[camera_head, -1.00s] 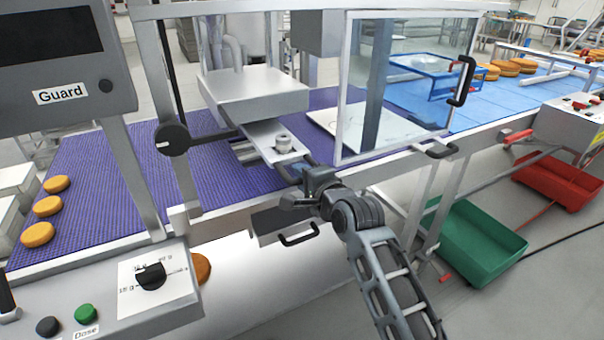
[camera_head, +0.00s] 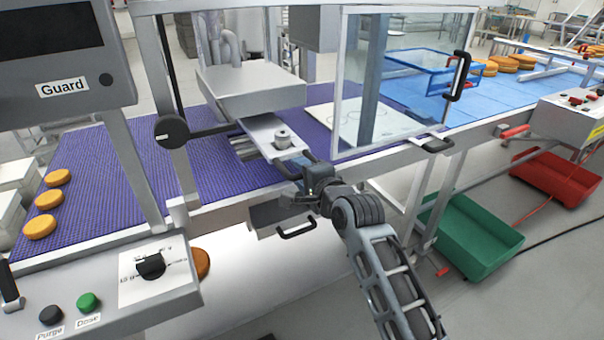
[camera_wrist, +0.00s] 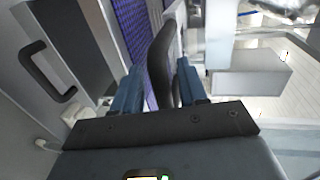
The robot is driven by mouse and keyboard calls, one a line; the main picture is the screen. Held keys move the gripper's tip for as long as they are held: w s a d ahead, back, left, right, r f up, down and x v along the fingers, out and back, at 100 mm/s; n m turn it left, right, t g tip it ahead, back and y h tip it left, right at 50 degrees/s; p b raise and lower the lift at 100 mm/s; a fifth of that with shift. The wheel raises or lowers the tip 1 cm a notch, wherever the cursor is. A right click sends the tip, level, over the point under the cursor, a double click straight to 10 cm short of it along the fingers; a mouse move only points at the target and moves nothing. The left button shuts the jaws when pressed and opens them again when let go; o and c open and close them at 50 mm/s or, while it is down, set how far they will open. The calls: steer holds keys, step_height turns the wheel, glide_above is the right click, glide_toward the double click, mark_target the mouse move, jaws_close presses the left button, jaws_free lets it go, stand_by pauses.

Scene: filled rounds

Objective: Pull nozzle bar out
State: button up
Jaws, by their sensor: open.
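My gripper (camera_head: 298,164) is at the bar's near end. In the wrist view a dark, upright grip (camera_wrist: 161,64) stands between the two blue fingers of my gripper (camera_wrist: 158,88). The fingers are apart, with gaps beside the grip. It appears to be the bar's handle; my gripper hides where it joins the bar in the head view.
A clear guard panel (camera_head: 400,85) with a black handle stands open at right of the bar. A drawer with a black handle (camera_head: 297,229) is just below my gripper. The machine's front rail (camera_head: 235,209) runs beneath. Green (camera_head: 470,240) and red (camera_head: 552,178) bins stand at right.

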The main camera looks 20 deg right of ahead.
steer(key=shift+s, duration=0.1)
steer(key=v, duration=0.7)
steer(key=shift+s+b, duration=0.3)
steer(key=shift+b, duration=0.05)
steer(key=shift+r, duration=0.1)
steer(key=s+f+n+h, duration=0.1)
steer(key=s+f+n, duration=0.3)
steer(key=s, duration=0.8)
steer(key=s+f+n+h, duration=0.1)
steer(key=s+f+n, duration=0.35)
steer(key=s, duration=0.75)
steer(key=s+r+n, duration=0.3)
steer(key=s+n, duration=0.1)
steer(key=s, duration=0.7)
steer(key=s+r+n, duration=0.3)
steer(key=s+n, duration=0.1)
steer(key=s, duration=0.8)
steer(key=shift+s+a+r+g, duration=0.3)
steer(key=shift+a+r+g, duration=0.1)
